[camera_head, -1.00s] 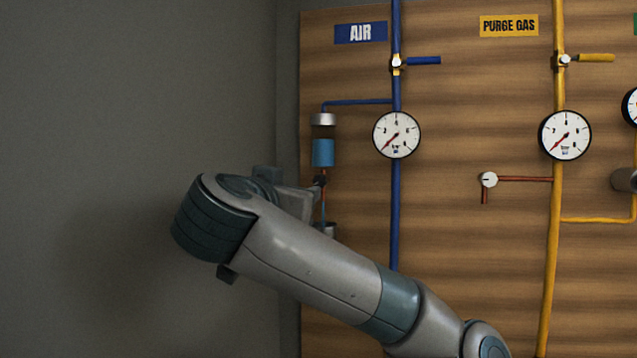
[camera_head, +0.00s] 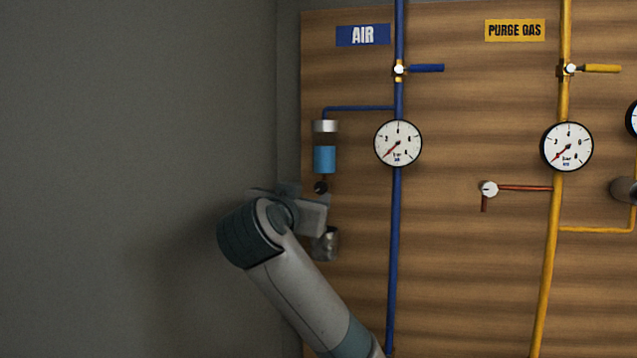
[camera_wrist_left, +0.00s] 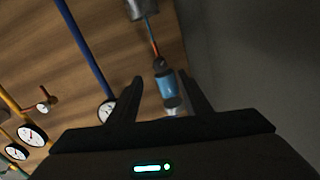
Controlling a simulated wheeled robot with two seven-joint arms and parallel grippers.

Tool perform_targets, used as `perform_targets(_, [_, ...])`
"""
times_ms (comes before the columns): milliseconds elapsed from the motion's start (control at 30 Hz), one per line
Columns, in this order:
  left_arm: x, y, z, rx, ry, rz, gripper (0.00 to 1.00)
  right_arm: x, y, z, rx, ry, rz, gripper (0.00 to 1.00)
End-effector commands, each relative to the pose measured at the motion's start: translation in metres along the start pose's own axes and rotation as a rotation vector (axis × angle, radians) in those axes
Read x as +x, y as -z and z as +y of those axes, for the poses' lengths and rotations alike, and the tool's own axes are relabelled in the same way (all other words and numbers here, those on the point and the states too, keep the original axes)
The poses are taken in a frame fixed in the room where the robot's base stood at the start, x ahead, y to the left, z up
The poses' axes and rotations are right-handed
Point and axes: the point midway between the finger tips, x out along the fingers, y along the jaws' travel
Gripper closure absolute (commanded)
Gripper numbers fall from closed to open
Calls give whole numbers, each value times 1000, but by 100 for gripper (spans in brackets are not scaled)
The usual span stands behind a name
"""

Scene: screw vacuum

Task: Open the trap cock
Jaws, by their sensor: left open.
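The water trap (camera_head: 324,159), a clear bowl with blue liquid and a silver cap, hangs from the blue air line. The trap cock (camera_head: 321,187) is a small dark round fitting under the bowl. In the left wrist view the trap (camera_wrist_left: 167,87) appears inverted, with the cock (camera_wrist_left: 159,65) and a thin red-orange piece (camera_wrist_left: 155,46) beyond it. My left gripper (camera_wrist_left: 162,76) is open, its fingers on either side of the trap and cock in that view. I cannot tell the depth gap. In the head view its fingertips are unclear. My right gripper is not in view.
A metal cup (camera_head: 326,244) sits below the cock, near my left wrist. The blue air pipe (camera_head: 396,220) and pressure gauge (camera_head: 398,144) stand to the right. A blue-handled valve (camera_head: 424,68) is above. The grey wall (camera_head: 130,120) on the left is bare.

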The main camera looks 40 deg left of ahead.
Motion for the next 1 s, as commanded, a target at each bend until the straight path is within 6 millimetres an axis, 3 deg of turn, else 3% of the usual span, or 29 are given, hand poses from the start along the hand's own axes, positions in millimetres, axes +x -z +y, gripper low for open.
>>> perform_targets(300, [58, 3, 0, -1, -2, -4, 56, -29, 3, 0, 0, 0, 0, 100])
perform_targets(500, [84, 2, 0, -2, -1, -2, 56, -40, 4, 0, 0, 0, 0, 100])
perform_targets(700, [95, 0, 0, -1, -1, -2, 56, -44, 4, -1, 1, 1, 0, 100])
perform_targets(1000, [96, -1, 0, -1, 0, -1, 56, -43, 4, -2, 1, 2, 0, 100])
